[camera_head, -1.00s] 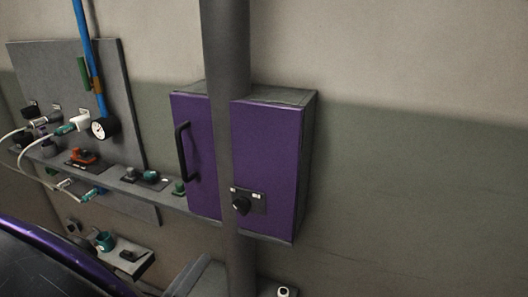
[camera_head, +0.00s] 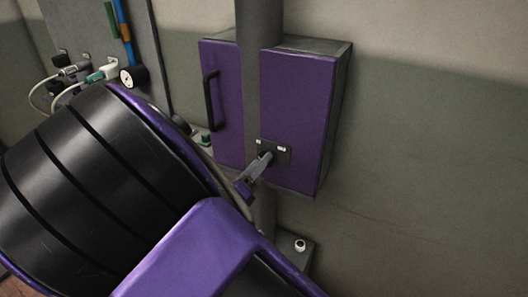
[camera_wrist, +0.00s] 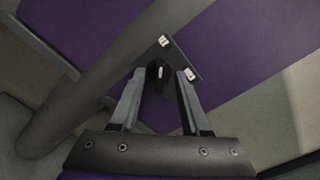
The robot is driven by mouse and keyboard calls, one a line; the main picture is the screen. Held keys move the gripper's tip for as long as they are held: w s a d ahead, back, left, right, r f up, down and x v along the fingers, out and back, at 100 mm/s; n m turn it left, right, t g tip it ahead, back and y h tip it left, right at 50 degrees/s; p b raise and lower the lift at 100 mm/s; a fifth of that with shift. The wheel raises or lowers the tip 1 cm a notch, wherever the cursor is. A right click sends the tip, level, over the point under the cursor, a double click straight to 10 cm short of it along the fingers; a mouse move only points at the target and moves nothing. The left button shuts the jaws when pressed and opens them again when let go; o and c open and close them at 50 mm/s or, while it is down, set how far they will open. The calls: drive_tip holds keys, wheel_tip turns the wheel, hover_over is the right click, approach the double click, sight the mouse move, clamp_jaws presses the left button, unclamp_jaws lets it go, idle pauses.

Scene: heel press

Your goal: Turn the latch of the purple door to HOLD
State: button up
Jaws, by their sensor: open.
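The purple door (camera_head: 298,105) is shut on the grey wall cabinet, with a black handle on its left. Its latch plate (camera_head: 282,152) is low on the door and carries two small white labels, too small to read. In the wrist view the dark latch knob (camera_wrist: 159,82) with a white mark lies between my fingers, which are apart on either side of it. My gripper (camera_head: 264,158) is open at the latch; it also shows in the wrist view (camera_wrist: 160,73). I cannot tell whether the fingers touch the knob. In the head view they mostly hide it.
A grey vertical pole (camera_head: 255,80) stands in front of the door, just left of the latch; it is also close left in the wrist view (camera_wrist: 85,90). A pegboard (camera_head: 95,40) with hoses and a gauge (camera_head: 133,77) is at the left. Wall right of the cabinet is clear.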

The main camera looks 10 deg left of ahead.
drive_tip(key=shift+w, duration=0.1)
clamp_jaws()
drive_tip(key=shift+m, duration=0.3)
drive_tip(key=shift+d+m+b, duration=0.15)
drive_tip(key=shift+m+b, duration=1.75)
drive_tip(key=shift+m, duration=0.95)
drive_tip(key=shift+d+m+b, duration=0.15)
drive_tip(key=shift+m+b, duration=1.75)
drive_tip(key=shift+m, duration=1)
drive_tip(key=shift+d+m+b, duration=0.15)
drive_tip(key=shift+m+b, duration=1.75)
drive_tip(key=shift+m, duration=0.95)
